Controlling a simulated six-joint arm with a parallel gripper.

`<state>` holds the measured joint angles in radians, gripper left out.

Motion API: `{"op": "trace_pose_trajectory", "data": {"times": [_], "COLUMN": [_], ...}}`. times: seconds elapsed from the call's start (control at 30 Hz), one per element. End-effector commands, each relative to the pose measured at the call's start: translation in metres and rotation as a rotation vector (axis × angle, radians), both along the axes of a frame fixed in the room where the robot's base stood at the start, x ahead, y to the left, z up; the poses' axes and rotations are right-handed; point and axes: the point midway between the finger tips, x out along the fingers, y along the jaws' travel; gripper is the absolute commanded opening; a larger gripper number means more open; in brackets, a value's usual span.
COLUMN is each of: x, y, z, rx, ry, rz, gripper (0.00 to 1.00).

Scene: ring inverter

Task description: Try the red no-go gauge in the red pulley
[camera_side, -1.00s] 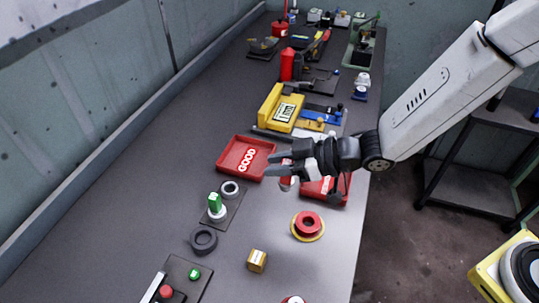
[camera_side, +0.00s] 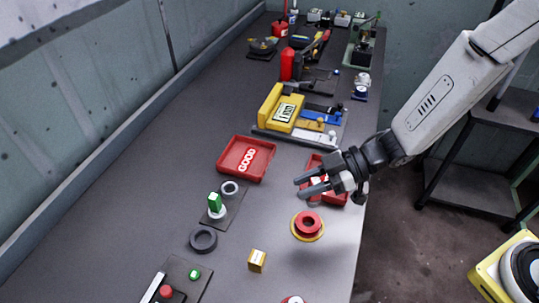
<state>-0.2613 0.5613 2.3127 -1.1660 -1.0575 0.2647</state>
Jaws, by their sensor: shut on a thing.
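The red pulley (camera_side: 309,221) lies on a yellow round base (camera_side: 297,236), its hole facing up. My gripper (camera_side: 302,187) is above and slightly behind the pulley, fingers pointing left, in front of the red bin on the right. It is shut on the red no-go gauge, which is mostly hidden by the fingers; its tilt cannot be told. The green gauge (camera_side: 215,203) stands in the dark gauge stand (camera_side: 224,214). The other ring seat (camera_side: 230,188) of the stand is empty.
A red GOOD tray (camera_side: 229,165) is behind left, and another red bin (camera_side: 338,199) is partly behind my gripper. A dark ring (camera_side: 203,240), a small yellow box (camera_side: 257,261) and a button panel (camera_side: 186,272) lie in front. A yellow meter (camera_side: 272,107) stands farther back.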

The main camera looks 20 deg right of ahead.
Motion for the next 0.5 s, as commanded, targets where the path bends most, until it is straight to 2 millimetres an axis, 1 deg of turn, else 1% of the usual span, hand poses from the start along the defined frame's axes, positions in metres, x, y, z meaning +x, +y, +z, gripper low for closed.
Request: {"op": "trace_pose_trajectory", "data": {"times": [0.27, 0.5], "x": [0.001, 0.001], "y": [0.0, 0.0], "z": [-0.005, -0.018], "rx": [0.001, 0.001], "ry": [0.0, 0.001], "rz": [-0.001, -0.003], "gripper": [0.0, 0.0]}}
